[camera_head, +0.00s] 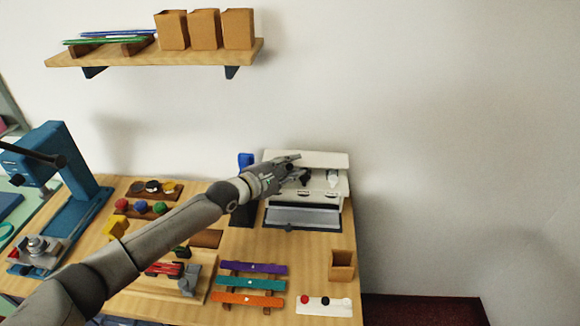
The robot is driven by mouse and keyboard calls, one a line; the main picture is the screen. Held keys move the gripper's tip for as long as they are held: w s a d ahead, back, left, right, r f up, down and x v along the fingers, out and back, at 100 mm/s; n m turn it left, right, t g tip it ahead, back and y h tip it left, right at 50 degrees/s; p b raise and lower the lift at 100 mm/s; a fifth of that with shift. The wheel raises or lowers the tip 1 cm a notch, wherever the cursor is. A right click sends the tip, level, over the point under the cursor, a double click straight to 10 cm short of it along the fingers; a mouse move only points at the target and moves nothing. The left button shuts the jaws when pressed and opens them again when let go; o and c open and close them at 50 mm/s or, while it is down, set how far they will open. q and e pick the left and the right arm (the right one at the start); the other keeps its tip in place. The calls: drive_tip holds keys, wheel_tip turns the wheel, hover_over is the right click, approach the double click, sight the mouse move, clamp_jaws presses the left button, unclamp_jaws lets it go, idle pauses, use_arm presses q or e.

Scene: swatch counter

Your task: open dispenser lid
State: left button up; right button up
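The dispenser (337,200) is a cream box at the back right of the wooden counter, against the wall. Its cream lid (325,158) shows as a flat panel along the top back, and appears raised above the body. A grey tray-like front part (303,217) lies before it. My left arm reaches in from the lower left, and my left gripper (303,168) is over the dispenser's left half, in front of the lid. Its fingers look spread with nothing between them. Whether they touch the lid cannot be told. The gripper hides part of the dispenser. My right gripper is not in view.
Purple, teal and orange strips (252,284) lie in front. A small wooden box (342,266) and a white block with buttons (324,306) stand at the right edge. A blue press (62,165) stands left. A wall shelf (150,55) hangs above.

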use_arm(q)
clamp_jaws()
drive_tip(key=shift+r, duration=0.1)
